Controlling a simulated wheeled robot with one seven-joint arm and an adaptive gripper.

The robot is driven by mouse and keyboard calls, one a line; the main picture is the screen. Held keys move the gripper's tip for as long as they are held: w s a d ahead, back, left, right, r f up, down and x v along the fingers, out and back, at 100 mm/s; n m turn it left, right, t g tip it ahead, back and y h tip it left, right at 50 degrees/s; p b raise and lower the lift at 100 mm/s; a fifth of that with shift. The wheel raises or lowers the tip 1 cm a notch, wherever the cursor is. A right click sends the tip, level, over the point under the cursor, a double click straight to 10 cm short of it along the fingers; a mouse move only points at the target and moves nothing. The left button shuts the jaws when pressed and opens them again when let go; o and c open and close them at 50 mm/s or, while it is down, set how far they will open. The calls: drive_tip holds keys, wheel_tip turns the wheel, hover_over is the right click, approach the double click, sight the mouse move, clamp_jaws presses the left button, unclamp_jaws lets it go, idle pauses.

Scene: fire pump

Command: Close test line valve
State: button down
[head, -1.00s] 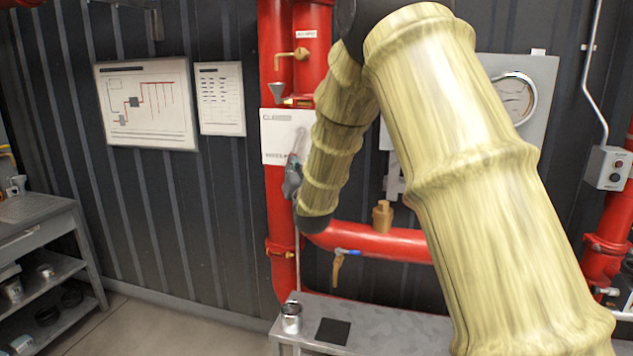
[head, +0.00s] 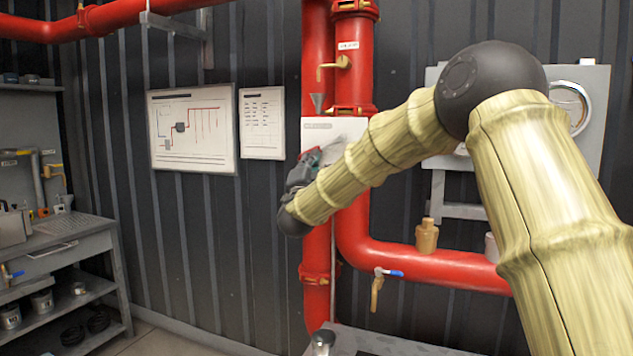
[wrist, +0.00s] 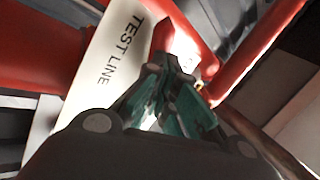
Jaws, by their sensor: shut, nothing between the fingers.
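A white sign (head: 320,128) hangs on the red pipework; in the wrist view the same sign (wrist: 112,62) reads "TEST LINE". A brass lever valve (head: 334,66) is on the red pipe above the sign. A small blue-handled brass valve (head: 379,283) hangs below the lower red pipe. The frames do not settle which is the test line valve. My gripper (head: 316,156) is in front of the sign, below the upper brass valve and apart from it. In the wrist view my gripper (wrist: 165,68) is shut and empty, with a small brass part (wrist: 198,83) beyond its fingers.
Red vertical pipes (head: 351,215) stand behind my arm. A grey funnel (head: 318,103) sits just above the sign. A grey bench (head: 385,345) is below, and a shelf unit (head: 85,243) stands at the left. The wall with two posters (head: 193,130) has free room before it.

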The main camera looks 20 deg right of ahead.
drive_tip(key=s+a+f+m+h+b, duration=0.2)
drive_tip(key=s+a+f, duration=0.4)
drive_tip(key=s, duration=0.3)
drive_tip(key=shift+s+a+f+m+g+b, duration=0.2)
drive_tip(key=shift+s+m+g+b, duration=0.3)
drive_tip(key=shift+b, duration=0.65)
drive_tip(key=shift+w, duration=0.2)
